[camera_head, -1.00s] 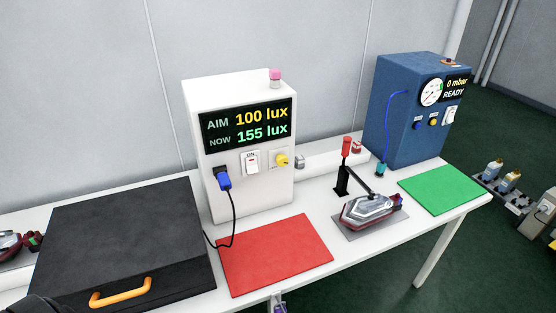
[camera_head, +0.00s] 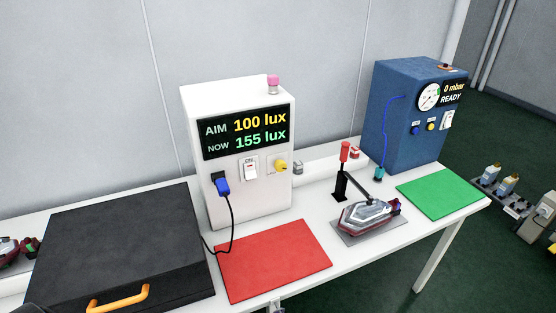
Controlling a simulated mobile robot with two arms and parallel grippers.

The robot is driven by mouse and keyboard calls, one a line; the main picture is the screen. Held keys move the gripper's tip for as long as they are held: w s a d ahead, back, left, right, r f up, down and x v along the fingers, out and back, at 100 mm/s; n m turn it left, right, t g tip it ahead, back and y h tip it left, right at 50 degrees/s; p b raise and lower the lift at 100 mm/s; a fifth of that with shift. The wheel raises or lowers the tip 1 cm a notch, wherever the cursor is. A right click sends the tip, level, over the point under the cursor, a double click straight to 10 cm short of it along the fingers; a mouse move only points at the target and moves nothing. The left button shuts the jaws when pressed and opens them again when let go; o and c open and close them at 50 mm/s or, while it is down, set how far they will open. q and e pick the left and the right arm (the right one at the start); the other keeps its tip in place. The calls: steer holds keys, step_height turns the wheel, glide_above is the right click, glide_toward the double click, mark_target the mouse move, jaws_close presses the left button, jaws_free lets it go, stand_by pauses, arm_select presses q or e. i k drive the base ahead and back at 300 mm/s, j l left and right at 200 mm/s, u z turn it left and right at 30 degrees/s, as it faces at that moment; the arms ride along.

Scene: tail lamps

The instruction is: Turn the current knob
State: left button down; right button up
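The yellow knob (camera_head: 281,166) sits on the front of a white box-shaped tester (camera_head: 213,192), at its right side. A white rocker switch (camera_head: 250,170) labelled ON is just left of the knob. The tester's display (camera_head: 246,130) reads AIM 100 lux in yellow and NOW 155 lux in green. A blue plug (camera_head: 222,186) with a black cable is in the tester's front. Nothing touches the knob. Neither of my grippers shows clearly in this view.
A black case (camera_head: 120,235) with an orange handle lies at left. A red mat (camera_head: 272,262) is in front of the tester. A tail lamp (camera_head: 368,217) sits in a clamp fixture, beside a green mat (camera_head: 440,191) and a blue pressure tester (camera_head: 385,130).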

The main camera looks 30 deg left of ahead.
mark_target(280, 166)
steer(key=l+u, duration=0.15)
steer(key=u, duration=0.3)
steer(key=l+u, duration=0.15)
steer(key=u, duration=0.35)
